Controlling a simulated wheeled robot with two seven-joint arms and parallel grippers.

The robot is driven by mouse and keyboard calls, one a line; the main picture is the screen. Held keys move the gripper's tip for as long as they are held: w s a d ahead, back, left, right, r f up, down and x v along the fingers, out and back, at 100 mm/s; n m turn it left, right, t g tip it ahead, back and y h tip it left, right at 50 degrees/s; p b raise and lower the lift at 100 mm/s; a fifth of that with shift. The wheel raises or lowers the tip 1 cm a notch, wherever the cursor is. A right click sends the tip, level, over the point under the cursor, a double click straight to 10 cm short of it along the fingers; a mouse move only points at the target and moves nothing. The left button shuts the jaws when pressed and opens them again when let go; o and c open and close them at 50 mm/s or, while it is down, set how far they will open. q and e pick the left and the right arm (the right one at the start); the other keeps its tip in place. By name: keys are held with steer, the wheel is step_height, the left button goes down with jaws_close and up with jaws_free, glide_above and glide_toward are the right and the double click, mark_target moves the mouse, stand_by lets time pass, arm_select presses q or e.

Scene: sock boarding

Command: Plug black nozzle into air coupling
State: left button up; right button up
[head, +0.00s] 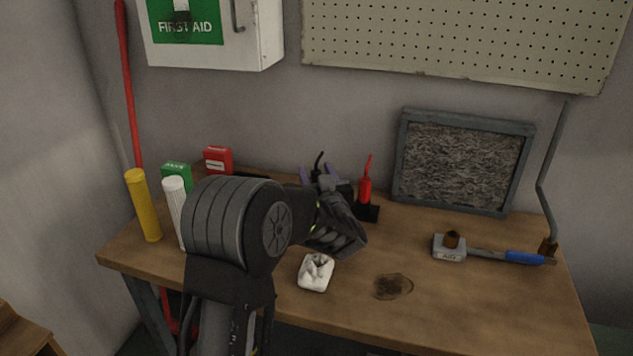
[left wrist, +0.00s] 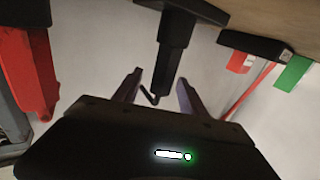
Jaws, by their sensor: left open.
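The black nozzle (head: 319,160) stands upright on a black base at the back of the bench, partly hidden by my left gripper (head: 319,171). In the left wrist view the nozzle (left wrist: 174,58) shows upside down, its thin bent tip between the purple fingers of my left gripper (left wrist: 159,76). The fingers are open, with gaps on both sides of the tip. A brass-coloured fitting (head: 452,239) sits on a grey block at the right of the bench; I cannot tell for certain that it is the air coupling. My right gripper is not in view.
A red nozzle (head: 365,187) stands on a black base just right of the black one. A framed grey panel (head: 463,162) leans behind. A crumpled white item (head: 316,272) lies in front.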

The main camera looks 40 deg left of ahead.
arm_select(q)
steer(key=shift+x, duration=1.1)
steer(key=shift+c, duration=0.4)
jaws_close()
